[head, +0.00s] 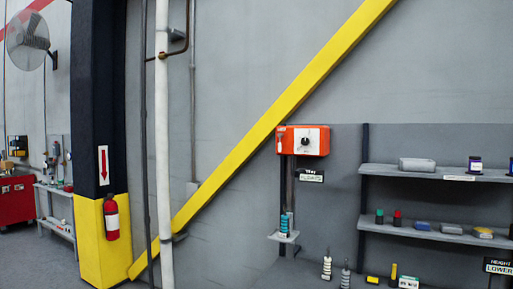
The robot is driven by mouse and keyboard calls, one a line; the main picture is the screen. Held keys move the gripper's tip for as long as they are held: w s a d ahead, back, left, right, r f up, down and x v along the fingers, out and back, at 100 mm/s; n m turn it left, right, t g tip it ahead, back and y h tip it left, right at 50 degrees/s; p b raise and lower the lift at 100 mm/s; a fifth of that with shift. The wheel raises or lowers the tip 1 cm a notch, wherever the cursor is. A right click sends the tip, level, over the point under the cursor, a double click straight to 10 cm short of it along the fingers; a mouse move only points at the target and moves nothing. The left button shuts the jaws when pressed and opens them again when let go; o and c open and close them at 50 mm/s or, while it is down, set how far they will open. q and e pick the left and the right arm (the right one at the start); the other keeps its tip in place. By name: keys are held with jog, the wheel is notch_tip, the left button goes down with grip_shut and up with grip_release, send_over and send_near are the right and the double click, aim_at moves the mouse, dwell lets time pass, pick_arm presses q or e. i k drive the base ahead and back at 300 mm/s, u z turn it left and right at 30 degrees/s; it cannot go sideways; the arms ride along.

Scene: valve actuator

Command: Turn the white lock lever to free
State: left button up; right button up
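An orange actuator box (317,133) is mounted on a dark post against the grey wall, right of the picture's middle. A round black knob (305,141) sits on its front. Small pale marks show on the box's left part, but they are too small for me to tell whether one is the white lock lever or how it is set. Neither of my grippers is in view.
Grey shelves (440,174) with small items stand right. A white pipe (163,150), yellow beam (265,125) and extinguisher (111,218) are left.

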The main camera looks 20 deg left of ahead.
aim_at(280, 136)
jog(key=u, duration=0.65)
jog(key=i, duration=0.75)
jog(key=u, duration=0.6)
jog(key=i, duration=0.9)
jog(key=z, duration=0.2)
